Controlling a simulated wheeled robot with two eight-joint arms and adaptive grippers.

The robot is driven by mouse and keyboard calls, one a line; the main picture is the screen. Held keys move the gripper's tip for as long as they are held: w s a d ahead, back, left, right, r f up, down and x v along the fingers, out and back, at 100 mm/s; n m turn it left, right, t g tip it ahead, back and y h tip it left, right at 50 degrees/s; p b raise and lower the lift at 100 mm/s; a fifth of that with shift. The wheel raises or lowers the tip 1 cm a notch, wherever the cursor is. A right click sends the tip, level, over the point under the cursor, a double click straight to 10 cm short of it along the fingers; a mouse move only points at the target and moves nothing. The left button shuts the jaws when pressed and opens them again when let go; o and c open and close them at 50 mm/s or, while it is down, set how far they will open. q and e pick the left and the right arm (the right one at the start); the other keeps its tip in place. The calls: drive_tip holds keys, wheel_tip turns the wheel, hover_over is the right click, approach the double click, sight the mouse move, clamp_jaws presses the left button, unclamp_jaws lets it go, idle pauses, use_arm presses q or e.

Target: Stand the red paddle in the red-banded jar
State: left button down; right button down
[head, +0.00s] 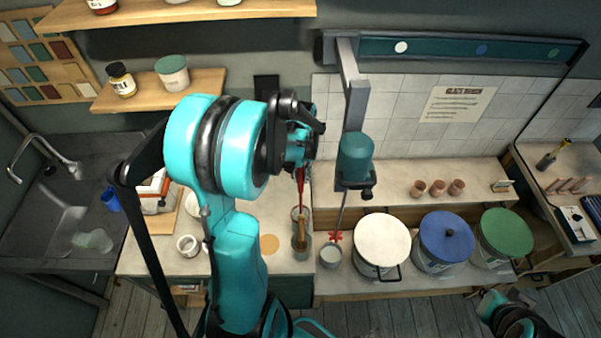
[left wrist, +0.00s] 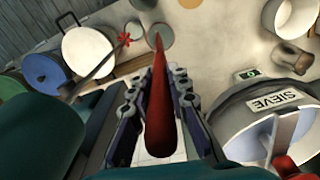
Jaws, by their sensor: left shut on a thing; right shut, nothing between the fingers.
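My left gripper (head: 301,158) is shut on the red paddle (head: 300,184), which hangs nearly upright below it. In the left wrist view the paddle (left wrist: 158,95) runs between the fingers and narrows to a point. In the head view its lower end overlaps the top of a tall clear jar (head: 301,246) on the counter, with something brown in it. I cannot tell whether the tip is inside or above the rim. No red band can be made out on this jar. My right gripper (head: 514,308) is shut and empty at the lower right, away from the jar.
A mixer (head: 355,158) with a red-tipped shaft stands right of the jar, over a small grey pot (head: 331,256). Lidded buckets, white (head: 382,240), blue (head: 446,236) and green (head: 506,234), stand further right. A small white pot (head: 188,245) is at left.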

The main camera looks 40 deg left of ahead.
sight(300, 191)
use_arm(q)
drive_tip(key=f+b, duration=0.2)
drive_tip(key=f, duration=0.1)
drive_tip(key=shift+w+a+f+b, duration=0.15)
drive_tip(key=shift+a+f+b, duration=0.05)
drive_tip(key=shift+f+b, duration=0.1)
drive_tip(key=shift+d+f+b, duration=0.1)
drive_tip(key=shift+f+b, duration=0.85)
drive_tip(key=shift+b, duration=0.05)
drive_tip(key=shift+f+b, duration=1.75)
drive_tip(key=shift+f, duration=0.15)
drive_tip(key=c, duration=1.4)
unclamp_jaws()
drive_tip(key=shift+o, duration=0.2)
wheel_tip(300, 191, up, 12)
